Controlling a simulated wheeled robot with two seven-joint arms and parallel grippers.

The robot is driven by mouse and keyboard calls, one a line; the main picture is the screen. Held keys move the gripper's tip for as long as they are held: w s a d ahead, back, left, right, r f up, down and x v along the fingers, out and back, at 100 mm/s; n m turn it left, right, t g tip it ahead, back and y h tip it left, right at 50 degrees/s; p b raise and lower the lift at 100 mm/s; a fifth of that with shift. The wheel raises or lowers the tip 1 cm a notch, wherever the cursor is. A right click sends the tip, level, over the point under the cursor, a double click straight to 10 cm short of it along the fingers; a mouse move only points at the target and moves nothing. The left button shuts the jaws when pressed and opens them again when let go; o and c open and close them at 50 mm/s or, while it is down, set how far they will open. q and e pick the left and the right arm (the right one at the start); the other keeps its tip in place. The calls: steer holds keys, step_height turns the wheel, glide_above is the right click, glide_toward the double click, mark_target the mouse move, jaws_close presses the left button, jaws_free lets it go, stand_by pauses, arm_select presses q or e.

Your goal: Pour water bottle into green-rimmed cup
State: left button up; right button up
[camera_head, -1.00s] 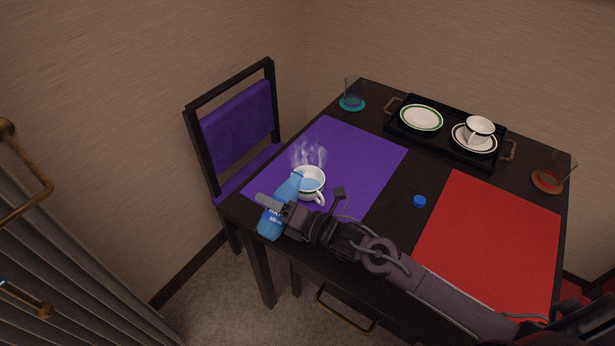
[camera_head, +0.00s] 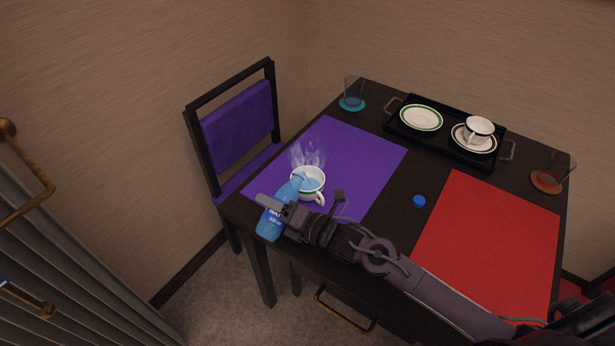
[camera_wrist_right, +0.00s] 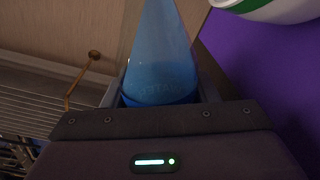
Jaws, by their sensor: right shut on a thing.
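My right gripper (camera_head: 282,212) is shut on the blue water bottle (camera_head: 272,222). The bottle is tilted, with its neck up and to the right at the rim of the green-rimmed cup (camera_head: 312,194). The cup stands upright on the purple mat (camera_head: 362,160), with blue water visible inside and pale wisps above it. In the right wrist view the bottle (camera_wrist_right: 160,65) rises from between the jaws, and part of the cup (camera_wrist_right: 275,10) shows at the top right. My left gripper is not in view.
A blue cap (camera_head: 419,201) lies between the purple mat and the red mat (camera_head: 490,245). A black tray (camera_head: 440,148) at the back holds a green-rimmed plate, and a cup on a saucer. Glasses stand on a teal coaster (camera_head: 352,105) and an orange coaster (camera_head: 545,184). A purple chair (camera_head: 238,125) stands at the left.

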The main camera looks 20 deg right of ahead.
steer(key=shift+s+a+m+p, duration=0.15)
steer(key=shift+m+p, duration=0.15)
steer(key=shift+m, duration=0.3)
stand_by(1.0)
steer(key=shift+w+d+r+m+p, duration=0.3)
steer(key=shift+r+m+p, duration=0.2)
steer(key=shift+m+p, duration=0.1)
stand_by(1.6)
